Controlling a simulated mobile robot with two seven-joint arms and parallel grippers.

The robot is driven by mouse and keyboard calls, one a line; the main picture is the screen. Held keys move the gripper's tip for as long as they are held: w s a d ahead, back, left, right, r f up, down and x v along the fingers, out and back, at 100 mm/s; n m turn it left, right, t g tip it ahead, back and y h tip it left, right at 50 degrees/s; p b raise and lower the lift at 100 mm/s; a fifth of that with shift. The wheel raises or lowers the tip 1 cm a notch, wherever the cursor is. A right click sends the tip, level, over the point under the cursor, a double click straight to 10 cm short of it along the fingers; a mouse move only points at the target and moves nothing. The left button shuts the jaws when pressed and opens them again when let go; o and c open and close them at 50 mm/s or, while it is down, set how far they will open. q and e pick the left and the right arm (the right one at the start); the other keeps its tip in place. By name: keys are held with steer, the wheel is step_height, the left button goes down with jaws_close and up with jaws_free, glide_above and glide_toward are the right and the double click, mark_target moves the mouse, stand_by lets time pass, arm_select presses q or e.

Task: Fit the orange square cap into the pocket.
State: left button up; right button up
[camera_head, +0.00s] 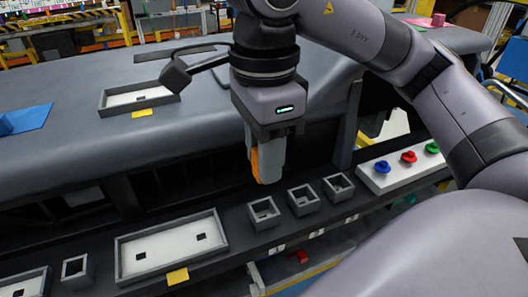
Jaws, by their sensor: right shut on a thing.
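My right gripper (266,180) comes down from above, just over the front ledge of the dashboard. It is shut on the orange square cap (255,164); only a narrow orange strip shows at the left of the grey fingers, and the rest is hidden. Below and to the right of the fingers stand three small open square boxes (303,201) in a row. The cap appears above the leftmost box (264,213), apart from it. A white panel (170,245) with dark square holes lies left of the boxes. I cannot tell which opening is the pocket. My left gripper is not in view.
Another open box (77,269) stands at the lower left. A framed white tray (139,97) sits on the dashboard top near a dark stalk (176,75). A white block (404,165) with blue, red and green knobs stands at the right. A blue sheet (27,119) lies far left.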

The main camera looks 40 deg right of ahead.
steer(key=shift+f+b, duration=2.55)
steer(key=shift+f, duration=0.35)
steer(key=shift+f+b, duration=1.05)
steer(key=shift+b, duration=0.15)
steer(key=o, duration=1.1)
steer(key=shift+r, duration=0.5)
step_height(320, 180, up, 5)
steer(key=shift+f+p, duration=0.15)
steer(key=shift+p, duration=0.65)
steer(key=shift+r, duration=0.75)
